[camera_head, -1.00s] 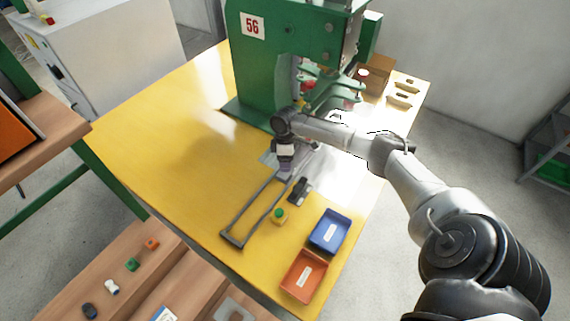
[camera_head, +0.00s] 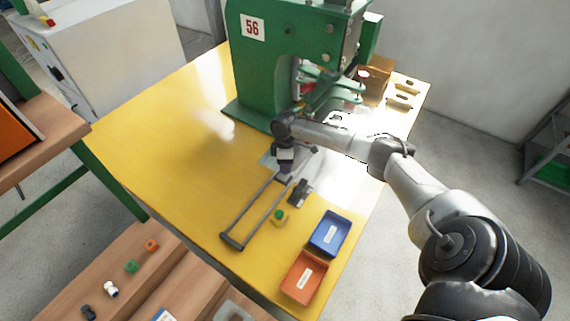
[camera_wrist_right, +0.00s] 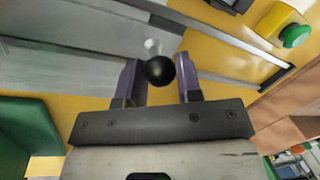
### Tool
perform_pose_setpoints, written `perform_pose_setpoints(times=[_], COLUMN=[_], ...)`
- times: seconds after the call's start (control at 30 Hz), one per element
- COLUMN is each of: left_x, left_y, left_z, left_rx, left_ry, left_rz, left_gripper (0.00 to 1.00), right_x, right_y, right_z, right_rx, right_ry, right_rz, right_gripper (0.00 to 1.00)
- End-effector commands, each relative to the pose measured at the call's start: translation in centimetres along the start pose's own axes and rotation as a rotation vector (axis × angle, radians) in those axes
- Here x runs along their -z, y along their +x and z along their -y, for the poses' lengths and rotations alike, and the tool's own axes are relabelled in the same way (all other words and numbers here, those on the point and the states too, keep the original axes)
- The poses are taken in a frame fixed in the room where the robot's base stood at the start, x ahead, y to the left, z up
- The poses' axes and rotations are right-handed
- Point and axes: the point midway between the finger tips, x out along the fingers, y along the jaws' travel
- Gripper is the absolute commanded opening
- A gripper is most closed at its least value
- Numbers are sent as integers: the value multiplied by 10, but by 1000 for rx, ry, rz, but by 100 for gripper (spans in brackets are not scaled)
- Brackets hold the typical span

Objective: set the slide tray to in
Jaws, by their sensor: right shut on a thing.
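The slide tray (camera_wrist_right: 65,68) is a grey metal plate at the left of the right wrist view. In the head view it is mostly hidden under my right gripper, at the press end of two grey rails (camera_head: 232,241). A black ball knob (camera_wrist_right: 160,70) stands near the tray's edge. My right gripper (camera_wrist_right: 160,78) has its two purple fingers on either side of this knob and is shut on it. In the head view the right gripper (camera_head: 285,172) points down at the rails, and the knob is hidden. My left gripper is not in view.
The green press (camera_head: 262,75) marked 56 stands behind the tray. A yellow box with a green button (camera_head: 279,216), a dark clamp-like part (camera_head: 299,191), a blue bin (camera_head: 330,233) and an orange bin (camera_head: 303,277) are right of the rails. The yellow tabletop (camera_head: 165,130) at left is clear.

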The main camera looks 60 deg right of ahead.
Motion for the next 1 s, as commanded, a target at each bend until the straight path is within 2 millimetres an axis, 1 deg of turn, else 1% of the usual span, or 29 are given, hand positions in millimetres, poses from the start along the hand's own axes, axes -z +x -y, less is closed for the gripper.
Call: perform_pose_setpoints(times=[0.03,0.1,0.27,0.43,0.57,0.87,0.9,1.0], left_x=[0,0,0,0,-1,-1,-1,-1], left_y=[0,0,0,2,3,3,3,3], left_z=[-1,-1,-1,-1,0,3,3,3], left_rx=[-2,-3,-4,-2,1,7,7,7], left_ry=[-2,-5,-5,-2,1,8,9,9], left_rz=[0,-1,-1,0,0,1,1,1], left_gripper=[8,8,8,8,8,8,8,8], right_x=[0,0,-1,-15,-23,-24,-24,-24], right_y=[0,0,-1,-4,-7,-7,-7,-7], right_z=[0,0,-1,-23,-34,-36,-36,-36], right_rx=[0,0,0,-1,0,-3,-3,-2], right_ry=[0,0,1,4,3,2,2,2], right_rz=[0,0,0,1,0,1,1,1], right_gripper=[6,0,0,0,0,0,36,46])
